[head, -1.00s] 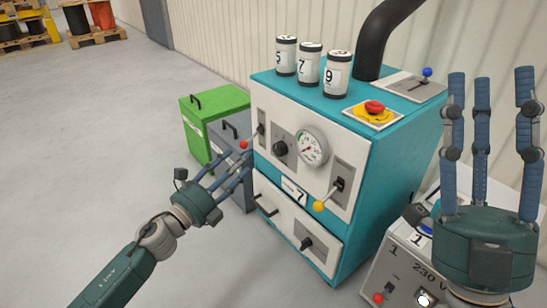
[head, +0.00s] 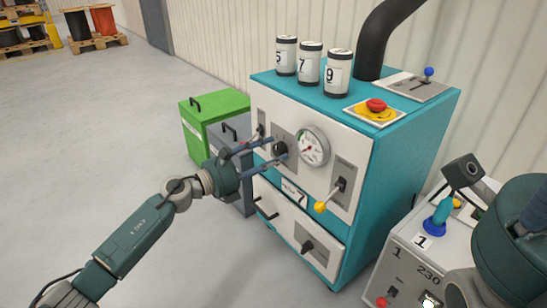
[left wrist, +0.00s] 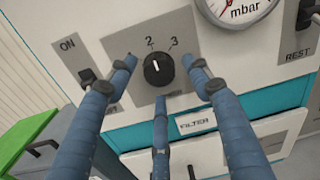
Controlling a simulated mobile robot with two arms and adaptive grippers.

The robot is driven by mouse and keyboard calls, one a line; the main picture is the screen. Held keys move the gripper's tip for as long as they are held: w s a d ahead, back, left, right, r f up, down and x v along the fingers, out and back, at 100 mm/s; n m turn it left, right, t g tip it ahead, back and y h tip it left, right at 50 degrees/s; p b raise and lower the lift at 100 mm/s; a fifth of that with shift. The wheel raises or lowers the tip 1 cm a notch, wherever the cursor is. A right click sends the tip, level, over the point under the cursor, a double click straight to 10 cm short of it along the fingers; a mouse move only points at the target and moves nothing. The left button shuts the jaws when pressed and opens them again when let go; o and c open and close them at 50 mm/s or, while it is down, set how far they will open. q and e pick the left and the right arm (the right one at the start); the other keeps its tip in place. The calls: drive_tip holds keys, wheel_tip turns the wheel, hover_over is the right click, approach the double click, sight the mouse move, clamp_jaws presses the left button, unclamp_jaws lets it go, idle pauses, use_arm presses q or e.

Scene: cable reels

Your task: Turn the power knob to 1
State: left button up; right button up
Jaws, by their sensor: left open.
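The power knob (left wrist: 158,68) is a round black knob with a white mark on a grey plate; in the head view it shows (head: 280,148) on the teal cabinet's front. Labels 2 and 3 show above it in the left wrist view; no label 1 can be seen beside the knob there. My left gripper (head: 274,152) is open, its three blue fingers (left wrist: 163,85) spread around the knob at left, right and below, with gaps visible between them and the knob. My right gripper (head: 512,235) is partly cut off at the right edge; its fingertips are not visible.
An ON switch (left wrist: 87,77) sits left of the knob, a pressure gauge (head: 312,146) right of it. A yellow-tipped lever (head: 330,196) sticks out further right. A green bin (head: 212,122) stands left; a grey 230 V box (head: 393,262) stands at lower right.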

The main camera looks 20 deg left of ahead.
use_arm(q)
drive_tip(key=shift+w+d, duration=0.35)
drive_tip(key=shift+w, duration=0.1)
drive_tip(key=c, duration=1.1)
drive_tip(key=shift+s+d+f, duration=0.1)
drive_tip(key=shift+f, duration=0.1)
